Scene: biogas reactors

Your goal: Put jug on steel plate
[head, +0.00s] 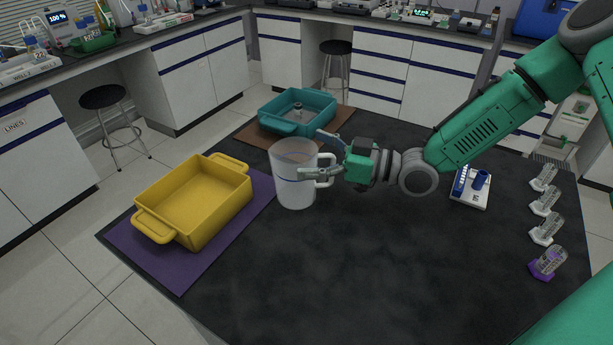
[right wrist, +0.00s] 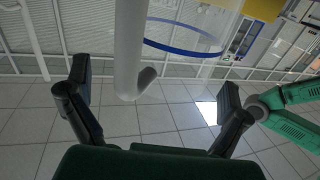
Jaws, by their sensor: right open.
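A translucent jug (head: 294,190) with a blue band and a pale handle stands upright on the dark table, left of centre in the head view. My right gripper (head: 314,153) is open at the jug's handle side, its fingers overlapping the jug in the head view. In the right wrist view, the handle (right wrist: 128,50) lies between the spread fingers of my right gripper (right wrist: 155,82), and the clear jug wall (right wrist: 190,25) shows at the top. I cannot make out a steel plate for certain. My left gripper is not in view.
A yellow tray (head: 185,226) sits on a purple mat (head: 180,277) at left. A teal tray (head: 273,124) sits behind the jug. A white device (head: 467,199) with a blue cup (head: 480,179) and several small hexagonal-based items (head: 547,262) are at right. The front table is clear.

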